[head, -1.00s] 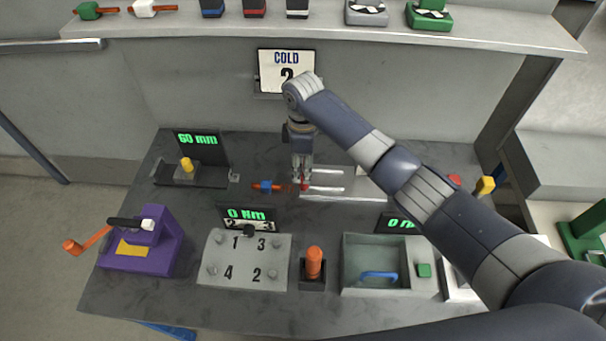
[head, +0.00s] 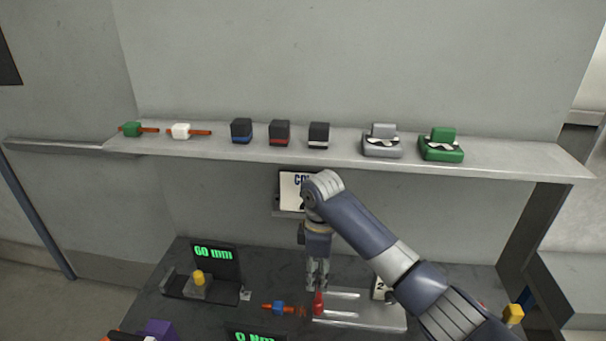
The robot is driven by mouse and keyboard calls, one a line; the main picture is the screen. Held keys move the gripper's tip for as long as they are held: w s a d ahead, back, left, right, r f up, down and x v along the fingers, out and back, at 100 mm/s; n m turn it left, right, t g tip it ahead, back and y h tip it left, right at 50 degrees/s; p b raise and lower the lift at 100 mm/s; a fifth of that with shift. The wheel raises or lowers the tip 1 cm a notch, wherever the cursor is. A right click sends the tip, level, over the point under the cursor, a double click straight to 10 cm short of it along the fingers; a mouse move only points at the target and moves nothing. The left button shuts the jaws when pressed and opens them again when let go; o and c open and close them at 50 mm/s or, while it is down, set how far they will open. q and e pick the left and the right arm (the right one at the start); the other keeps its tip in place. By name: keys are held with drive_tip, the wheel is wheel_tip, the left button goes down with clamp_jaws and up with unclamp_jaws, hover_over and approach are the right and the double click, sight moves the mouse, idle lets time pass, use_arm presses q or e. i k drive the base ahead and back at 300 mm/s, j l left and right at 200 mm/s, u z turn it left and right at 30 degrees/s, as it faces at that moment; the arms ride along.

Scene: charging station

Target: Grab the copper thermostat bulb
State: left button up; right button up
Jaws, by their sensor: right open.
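Copper-coloured rods pass through several small blocks, and I cannot tell for sure which is the thermostat bulb. A green one (head: 131,129) and a white one (head: 181,131) lie at the left of the shelf. My right gripper (head: 317,287) points down, open, just right of and behind the blue piece. A small red piece (head: 318,303) stands just in front of its fingertips; I cannot tell whether they touch. My left gripper is out of view.
A long shelf (head: 490,164) crosses above the table with several blocks on it. A COLD sign (head: 291,190) is partly behind my arm. A pale slotted plate (head: 370,320) lies right of the red piece. A 60 mm display (head: 214,255) stands at the left.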

sight(278, 308)
drive_tip(key=k, duration=1.5)
